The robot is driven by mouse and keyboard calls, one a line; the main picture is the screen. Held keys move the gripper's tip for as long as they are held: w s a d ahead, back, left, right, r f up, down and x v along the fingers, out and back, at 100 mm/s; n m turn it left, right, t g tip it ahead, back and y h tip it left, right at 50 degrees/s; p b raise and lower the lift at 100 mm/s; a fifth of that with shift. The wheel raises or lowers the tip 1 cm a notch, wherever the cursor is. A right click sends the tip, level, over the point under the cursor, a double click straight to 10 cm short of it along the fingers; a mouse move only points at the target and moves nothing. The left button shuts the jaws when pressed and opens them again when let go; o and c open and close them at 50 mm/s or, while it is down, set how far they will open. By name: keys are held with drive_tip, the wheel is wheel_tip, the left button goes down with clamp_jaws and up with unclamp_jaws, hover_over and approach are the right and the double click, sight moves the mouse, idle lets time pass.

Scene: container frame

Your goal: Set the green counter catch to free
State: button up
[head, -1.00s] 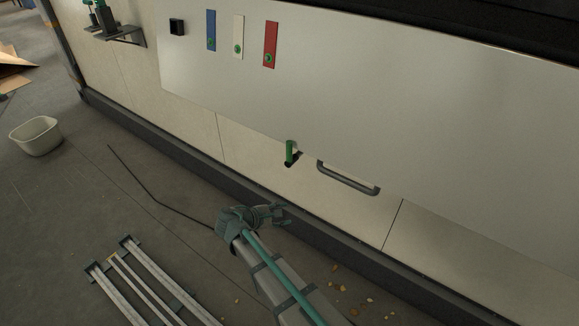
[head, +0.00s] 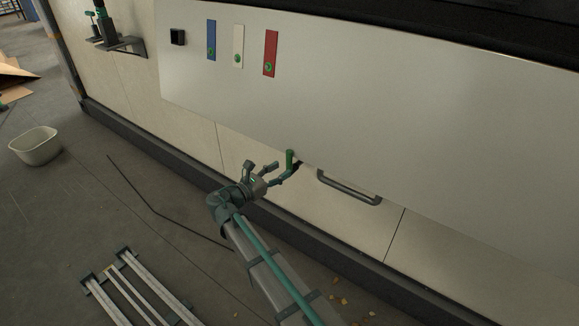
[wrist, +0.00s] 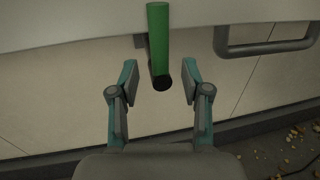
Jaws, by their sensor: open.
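The green counter catch (head: 289,158) is a short green bar at the lower edge of the large pale panel (head: 400,120). In the wrist view the catch (wrist: 158,40) points up over the panel edge, with a dark round end at its bottom. My gripper (head: 274,171) is open and empty, just below and left of the catch in the head view. In the wrist view my gripper's fingertips (wrist: 160,78) stand on either side of the catch's lower end, with a gap on both sides. I cannot tell whether the catch lies between them in depth.
A dark bar handle (head: 348,188) sits right of the catch, under the panel edge. Blue (head: 211,36), white (head: 238,40) and red (head: 270,53) plates with green knobs are up left. A white tub (head: 36,146) and metal rails (head: 140,290) lie on the floor.

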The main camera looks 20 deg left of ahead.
sight(287, 166)
drive_tip(key=shift+x, duration=2.55)
clamp_jaws()
